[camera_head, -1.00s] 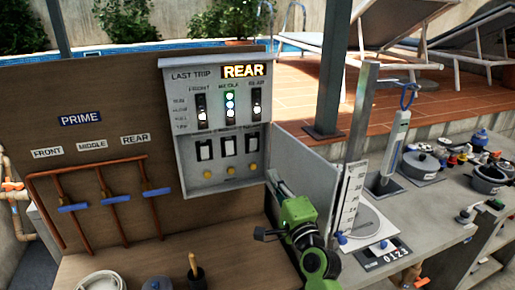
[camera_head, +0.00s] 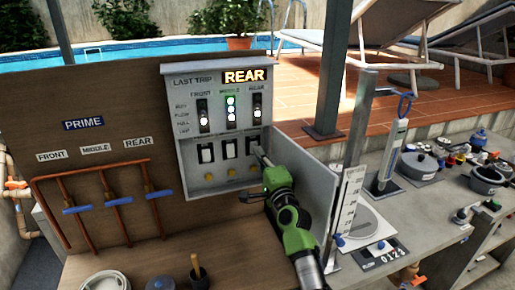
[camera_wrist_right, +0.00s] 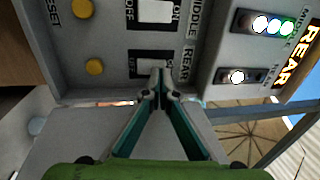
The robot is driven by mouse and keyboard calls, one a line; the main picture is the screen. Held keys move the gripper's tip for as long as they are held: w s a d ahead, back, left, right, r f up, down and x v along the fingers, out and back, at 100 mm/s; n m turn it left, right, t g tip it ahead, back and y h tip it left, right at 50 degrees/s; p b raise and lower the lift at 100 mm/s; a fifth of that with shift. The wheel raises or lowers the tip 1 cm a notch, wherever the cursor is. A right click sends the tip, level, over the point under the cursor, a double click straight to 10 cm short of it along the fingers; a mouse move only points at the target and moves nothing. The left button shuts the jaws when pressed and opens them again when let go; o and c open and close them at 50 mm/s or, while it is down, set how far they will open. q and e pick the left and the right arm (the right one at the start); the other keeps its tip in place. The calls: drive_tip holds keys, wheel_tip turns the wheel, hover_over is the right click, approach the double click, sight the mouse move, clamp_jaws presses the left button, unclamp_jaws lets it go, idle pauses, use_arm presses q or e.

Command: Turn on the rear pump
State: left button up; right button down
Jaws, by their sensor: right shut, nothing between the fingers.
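The grey control panel (camera_head: 185,165) stands on a brown board, with a lit REAR sign (camera_head: 244,76) at its top right. My right gripper (camera_head: 264,158) is shut and empty. Its tips (camera_wrist_right: 160,78) are at the rear switch's edge; I cannot tell whether they touch it. In the rear light column (camera_head: 257,107) one white lamp is lit low down. My left gripper is out of view.
The middle switch (camera_wrist_right: 154,11) and yellow buttons (camera_wrist_right: 95,67) are close beside. The panel's open door (camera_head: 310,195) stands right of my gripper. Blue-handled pipe valves (camera_head: 118,201) are at left. A counter with a scale (camera_head: 366,228) and pots is at right.

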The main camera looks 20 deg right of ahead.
drive_tip(key=shift+w+r, duration=0.15)
drive_tip(key=shift+w, duration=0.7)
drive_tip(key=shift+w+r, duration=0.1)
drive_tip(key=shift+w+r, duration=0.2)
